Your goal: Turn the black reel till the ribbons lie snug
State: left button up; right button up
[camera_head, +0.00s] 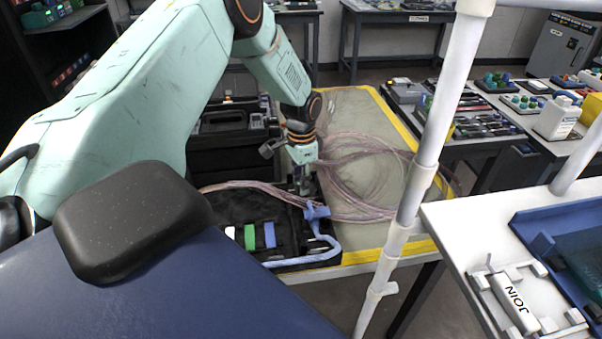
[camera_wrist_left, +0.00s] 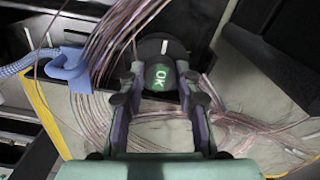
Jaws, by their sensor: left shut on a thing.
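The black reel (camera_wrist_left: 152,48) shows in the left wrist view as a round black knob with a short white mark and a green "OK" face. My left gripper (camera_wrist_left: 161,84) is shut on it, one finger on each side; in the head view the gripper (camera_head: 302,186) points down at the black tray and mostly hides the reel. The pinkish ribbons (camera_head: 350,150) run in loose loops over the mat and past the gripper into the tray. They also show in the left wrist view (camera_wrist_left: 112,40), bunched beside the reel. My right gripper is not in view.
A blue clip (camera_head: 317,211) and pale blue tube (camera_head: 325,250) lie beside the gripper. White, green and blue blocks stand in the black tray (camera_head: 290,262). A white post (camera_head: 440,120) rises at right, before a white table (camera_head: 470,225) with a "JOIN" part (camera_head: 514,303).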

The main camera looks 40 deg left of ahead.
pick_arm(q)
jog(key=shift+w, duration=0.1)
dwell(0.3)
jog(key=o, duration=1.2)
jog(key=shift+c, duration=0.2)
jog(key=shift+r, duration=0.1)
notch_tip(320, 180, up, 12)
